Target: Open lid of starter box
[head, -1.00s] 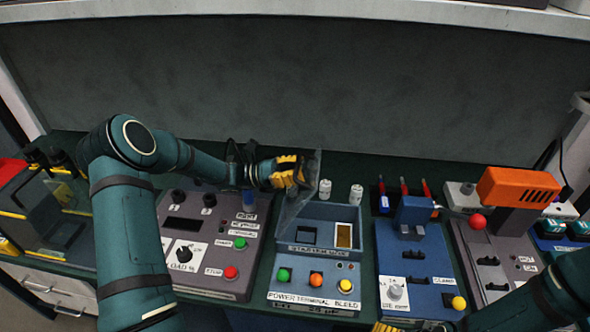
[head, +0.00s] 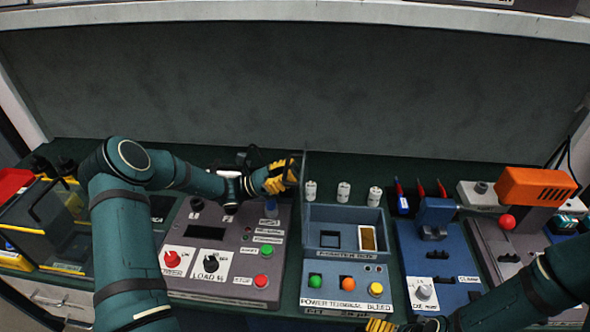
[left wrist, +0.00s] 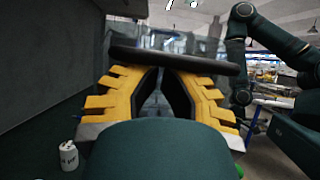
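The starter box (head: 347,278) is a blue-grey unit in the middle of the head view. It has an open compartment with a dark square and a yellow-framed part. Its clear lid (head: 304,180) stands up nearly edge-on at the box's left side. My left gripper (head: 291,172) is beside the lid's left face, at or touching it. In the left wrist view its yellow fingers (left wrist: 162,72) converge at the tips, with a dark bar across them and clear material beyond. A grip on the lid is not visible. Only a yellow bit of my right gripper (head: 380,325) shows at the bottom edge.
Several small white cylinders, one of them here (head: 344,192), stand behind the box; one shows in the left wrist view (left wrist: 68,156). A grey load panel (head: 208,270) is left of the box. A blue clamp unit (head: 437,262) and an orange-headed device (head: 535,187) are to the right.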

